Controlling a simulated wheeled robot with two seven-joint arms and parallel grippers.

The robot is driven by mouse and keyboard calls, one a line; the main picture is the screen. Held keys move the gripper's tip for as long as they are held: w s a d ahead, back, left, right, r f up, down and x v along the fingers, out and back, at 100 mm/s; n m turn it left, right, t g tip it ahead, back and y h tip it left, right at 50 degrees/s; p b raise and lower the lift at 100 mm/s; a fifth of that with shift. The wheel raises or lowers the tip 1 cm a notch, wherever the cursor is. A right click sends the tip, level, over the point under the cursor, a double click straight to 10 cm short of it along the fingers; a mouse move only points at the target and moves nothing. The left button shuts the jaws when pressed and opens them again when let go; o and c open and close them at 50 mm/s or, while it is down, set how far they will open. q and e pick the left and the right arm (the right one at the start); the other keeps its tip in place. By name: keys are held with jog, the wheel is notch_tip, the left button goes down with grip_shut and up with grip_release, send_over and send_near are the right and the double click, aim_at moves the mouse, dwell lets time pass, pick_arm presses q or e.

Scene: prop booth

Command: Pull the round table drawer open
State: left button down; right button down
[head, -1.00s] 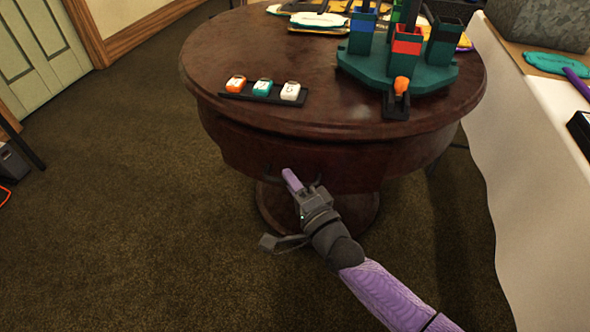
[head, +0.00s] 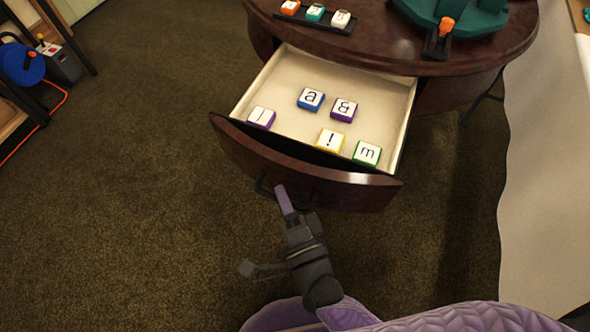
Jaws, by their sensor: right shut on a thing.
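The round table (head: 420,62) is dark polished wood and stands at the top of the head view. Its drawer (head: 235,143) is pulled well out, with a curved dark front and a pale lining. Several letter tiles lie inside, among them a blue-edged one (head: 311,99) and a green-edged one (head: 367,153). My right gripper (head: 285,199) is at the dark handle (head: 264,187) on the drawer front, shut on it. The gripper hides part of the handle. My left gripper is not in view.
On the tabletop are a dark rack (head: 316,21) with three tiles and a teal holder (head: 470,20). A white-draped surface (head: 550,170) stands at the right. A blue reel with an orange cable (head: 22,64) is at the left. The carpet (head: 120,220) at lower left is clear.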

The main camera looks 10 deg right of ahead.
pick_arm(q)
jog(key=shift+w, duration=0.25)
pick_arm(e)
jog(key=shift+s+a, duration=0.55)
jog(key=shift+s, duration=0.3)
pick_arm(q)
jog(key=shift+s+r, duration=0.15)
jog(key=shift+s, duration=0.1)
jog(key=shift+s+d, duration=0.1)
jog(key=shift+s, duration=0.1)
pick_arm(e)
jog(key=c, duration=0.6)
grip_release()
jog(key=shift+c, duration=0.2)
